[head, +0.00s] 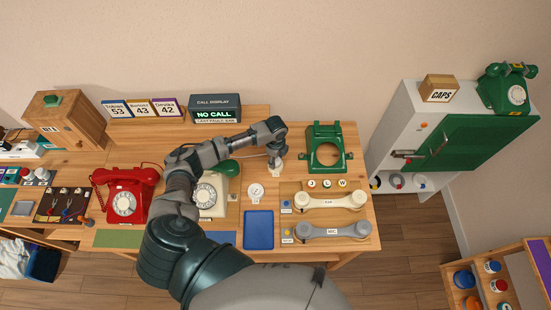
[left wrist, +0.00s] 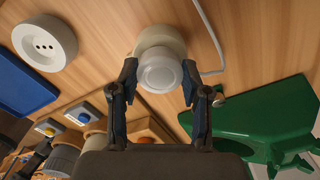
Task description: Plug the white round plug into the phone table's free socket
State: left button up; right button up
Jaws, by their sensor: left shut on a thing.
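My left gripper (head: 275,152) reaches down over the wooden phone table (head: 340,262), left of the green phone frame. In the left wrist view its two fingers (left wrist: 160,76) are closed on the sides of the white round plug (left wrist: 161,72). A wider cream round part shows right behind the plug; I cannot tell whether it touches the table. A white cable (left wrist: 209,36) lies beside it. The free socket (left wrist: 45,42), a white disc with three dark holes, is at the upper left of that view. In the head view the socket (head: 256,191) is nearer me, left of the gripper. My right gripper is out of view.
A green phone frame (head: 326,150) stands close right of the gripper. A blue tray (head: 258,229) lies in front of the socket. A cream handset (head: 330,201) and a grey handset (head: 332,231) lie at right. A cream phone (head: 211,197) and a red phone (head: 124,197) are at left.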

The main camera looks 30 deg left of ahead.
pick_arm(q)
jog(key=shift+f, duration=0.35)
jog(key=o, duration=1.1)
notch_tip(320, 180, up, 12)
jog(key=shift+w, duration=0.1)
